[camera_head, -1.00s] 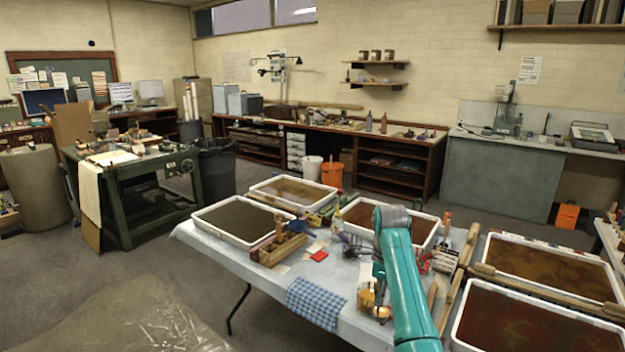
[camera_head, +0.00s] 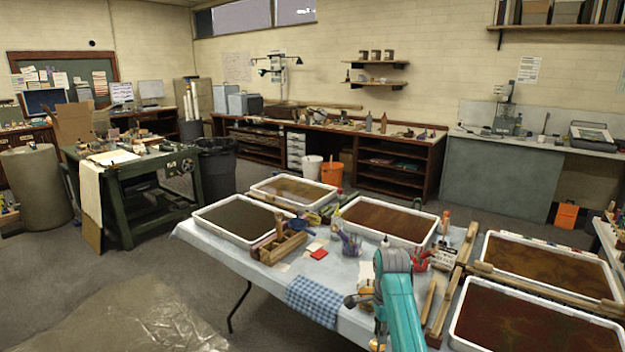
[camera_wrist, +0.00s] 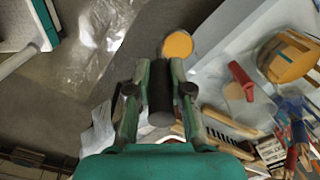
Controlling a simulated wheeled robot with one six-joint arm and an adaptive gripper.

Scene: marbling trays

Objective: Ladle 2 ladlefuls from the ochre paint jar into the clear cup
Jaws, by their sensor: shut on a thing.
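My gripper (camera_wrist: 158,88) is shut on a dark cylindrical handle (camera_wrist: 160,105), seen nearly end-on in the wrist view. An ochre disc (camera_wrist: 178,45) shows just beyond the handle; it looks like a ladle bowl with ochre paint in it, over the table's edge area. A round tan-orange container (camera_wrist: 288,57) with a pale bar across it stands to the right, apart from the gripper; I cannot tell whether it is the ochre jar. In the head view my arm hides most of the gripper and what it holds. I cannot make out the clear cup.
The table (camera_head: 265,265) carries marbling trays (camera_head: 240,220), a wooden caddy (camera_head: 278,244) and a blue checked cloth (camera_head: 315,303). In the wrist view, a red object (camera_wrist: 241,79) and a wooden rack (camera_wrist: 225,125) lie to the right.

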